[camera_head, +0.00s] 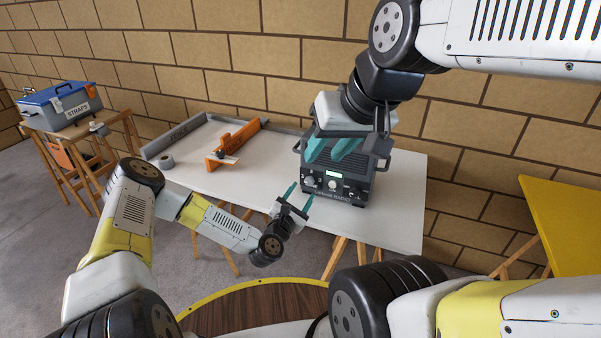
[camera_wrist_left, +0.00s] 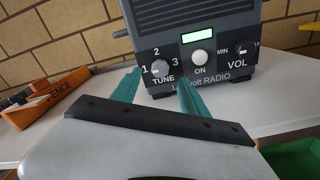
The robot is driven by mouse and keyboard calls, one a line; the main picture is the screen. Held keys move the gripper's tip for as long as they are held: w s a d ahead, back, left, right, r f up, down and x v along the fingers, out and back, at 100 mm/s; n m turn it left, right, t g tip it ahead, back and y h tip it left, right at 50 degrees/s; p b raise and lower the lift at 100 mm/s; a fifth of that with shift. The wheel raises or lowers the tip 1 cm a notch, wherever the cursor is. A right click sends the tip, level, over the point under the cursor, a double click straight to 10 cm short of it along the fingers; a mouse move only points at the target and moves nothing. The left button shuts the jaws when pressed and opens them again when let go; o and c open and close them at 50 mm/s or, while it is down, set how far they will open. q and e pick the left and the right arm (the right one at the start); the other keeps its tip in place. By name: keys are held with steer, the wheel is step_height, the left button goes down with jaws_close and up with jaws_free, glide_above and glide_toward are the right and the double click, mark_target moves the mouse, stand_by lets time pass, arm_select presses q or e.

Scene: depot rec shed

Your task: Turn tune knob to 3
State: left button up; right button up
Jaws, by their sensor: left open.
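A dark grey radio (camera_head: 325,203) stands on the white table, its front facing me. In the left wrist view its tune knob (camera_wrist_left: 161,69) sits at the panel's left, with 1 at its left, 2 above and 3 at its right. I cannot clearly tell where its pointer aims. My left gripper (camera_head: 300,193) is open and empty; its teal fingers flank the knob in the left wrist view (camera_wrist_left: 160,77). In the head view the fingertips look just short of the panel. My right gripper (camera_head: 328,150) is open above, in front of the radio's upper part, hiding some of it.
The radio also has an ON button (camera_wrist_left: 200,57) and a VOL knob (camera_wrist_left: 239,47). A yellow table (camera_head: 570,225) is at the right.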

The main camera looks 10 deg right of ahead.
mark_target(308, 182)
arm_select(q)
steer(key=x, duration=0.6)
steer(key=shift+s, duration=0.1)
jaws_close()
